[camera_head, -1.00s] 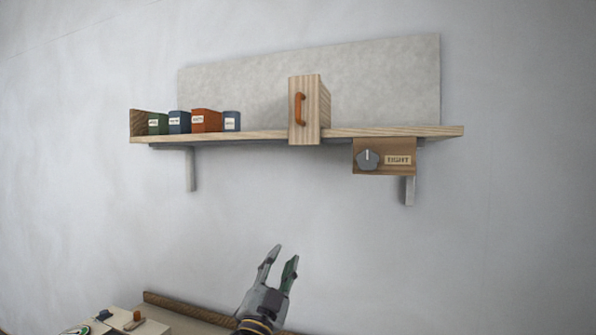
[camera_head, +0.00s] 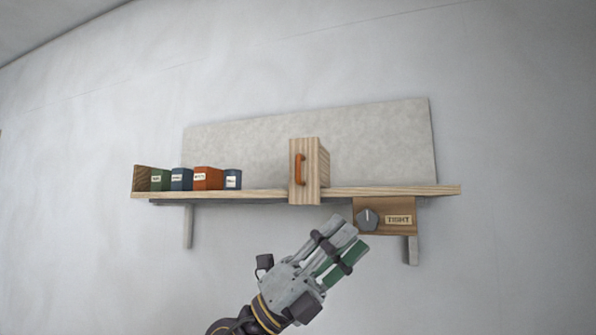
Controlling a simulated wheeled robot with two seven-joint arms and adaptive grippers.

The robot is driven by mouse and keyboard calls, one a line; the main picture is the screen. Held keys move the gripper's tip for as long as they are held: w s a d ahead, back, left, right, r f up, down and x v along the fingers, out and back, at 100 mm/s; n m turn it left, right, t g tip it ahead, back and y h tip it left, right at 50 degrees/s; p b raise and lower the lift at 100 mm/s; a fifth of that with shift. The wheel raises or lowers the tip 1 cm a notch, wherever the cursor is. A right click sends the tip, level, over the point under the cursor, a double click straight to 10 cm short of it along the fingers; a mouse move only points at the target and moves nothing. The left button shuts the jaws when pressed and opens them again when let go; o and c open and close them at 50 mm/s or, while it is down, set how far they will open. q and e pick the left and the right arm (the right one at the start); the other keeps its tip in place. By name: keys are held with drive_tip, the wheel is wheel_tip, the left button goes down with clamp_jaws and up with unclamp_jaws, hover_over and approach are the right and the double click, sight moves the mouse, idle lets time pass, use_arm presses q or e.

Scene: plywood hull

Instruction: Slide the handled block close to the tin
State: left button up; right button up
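The handled block (camera_head: 319,175) is a tall pale wooden block with an upright orange handle (camera_head: 299,169) on its front face. It stands on the wall shelf, right of the middle, its front reaching over the shelf edge. The small blue-grey tin (camera_head: 232,180) with a white label stands to its left, with a clear gap of bare shelf between them. My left gripper (camera_head: 346,240) is below the shelf, below and right of the block, pointing up and right. It touches nothing that I can see; its finger gap is hard to make out. My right gripper is out of view.
A knob (camera_head: 367,219) on a panel labelled TIGHT (camera_head: 399,219) hangs under the right of the shelf (camera_head: 395,191).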

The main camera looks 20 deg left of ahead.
use_arm(q)
drive_tip(key=s+d+r+m+g+y, duration=0.1)
drive_tip(key=s+d+m+g, duration=0.1)
drive_tip(key=d+m+g, duration=0.15)
drive_tip(key=n+t+y, duration=0.4)
drive_tip(key=t+y, duration=0.8)
drive_tip(key=y, duration=0.8)
approach(297, 169)
drive_tip(key=s+a, duration=0.1)
drive_tip(key=s, duration=0.2)
drive_tip(key=shift+w, duration=0.15)
drive_tip(key=shift+w+d+p, duration=0.5)
drive_tip(key=shift+w+p, duration=0.25)
drive_tip(key=shift+w, duration=1.45)
drive_tip(key=shift+w+d+p, duration=0.5)
drive_tip(key=shift+w+p, duration=0.2)
drive_tip(key=shift+w, duration=1.5)
drive_tip(key=shift+w+d+p, duration=0.55)
drive_tip(key=shift+w+p, duration=0.2)
drive_tip(key=shift+w, duration=1.45)
drive_tip(key=shift+c, duration=0.4)
clamp_jaws()
